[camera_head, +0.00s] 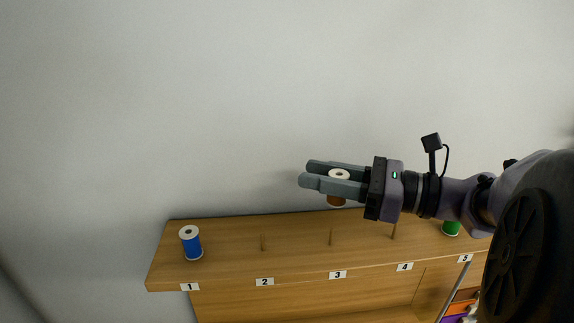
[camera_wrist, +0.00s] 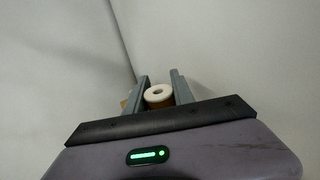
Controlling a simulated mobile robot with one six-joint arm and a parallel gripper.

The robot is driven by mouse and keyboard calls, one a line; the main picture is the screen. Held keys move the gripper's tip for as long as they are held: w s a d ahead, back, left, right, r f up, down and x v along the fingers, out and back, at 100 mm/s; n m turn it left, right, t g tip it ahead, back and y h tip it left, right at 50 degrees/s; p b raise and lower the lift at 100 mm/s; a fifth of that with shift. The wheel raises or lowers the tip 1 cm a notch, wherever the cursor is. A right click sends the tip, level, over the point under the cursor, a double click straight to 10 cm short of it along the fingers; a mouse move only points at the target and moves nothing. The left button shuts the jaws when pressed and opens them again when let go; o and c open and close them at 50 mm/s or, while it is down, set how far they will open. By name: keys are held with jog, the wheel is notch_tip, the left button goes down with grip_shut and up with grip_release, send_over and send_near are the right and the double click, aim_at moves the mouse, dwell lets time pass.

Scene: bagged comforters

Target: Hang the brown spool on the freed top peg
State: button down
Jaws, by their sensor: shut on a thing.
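My gripper (camera_head: 304,173) is shut on the brown spool (camera_head: 337,200), which has a white top flange and sits upright between the fingers. In the head view it is held in the air above the wooden shelf top (camera_head: 215,265), over the area of pegs 2 and 3. The wrist view also shows the spool (camera_wrist: 158,97) between the fingers. The shelf top has bare pegs at label 2 (camera_head: 263,242), label 3 (camera_head: 331,237) and label 4 (camera_head: 394,231). The lower part of the spool shows only partly below the fingers.
A blue spool (camera_head: 191,243) stands at label 1 and a green spool (camera_head: 451,228) at label 5, partly behind my arm. Orange and purple things (camera_head: 458,308) show below the shelf at the right. A plain grey wall (camera_head: 250,100) rises behind the shelf.

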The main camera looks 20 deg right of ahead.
jog(key=f+b, duration=0.2)
jog(key=f, duration=0.1)
jog(key=f+b, duration=0.2)
jog(key=shift+w+f, duration=0.2)
jog(key=shift+w, duration=0.05)
jog(key=shift+s, duration=0.1)
jog(key=shift+r, duration=0.1)
jog(key=shift+f+b, duration=1.75)
jog(key=shift+f, duration=0.6)
dwell(1.8)
jog(key=c, duration=1)
grip_release()
jog(key=o, duration=0.6)
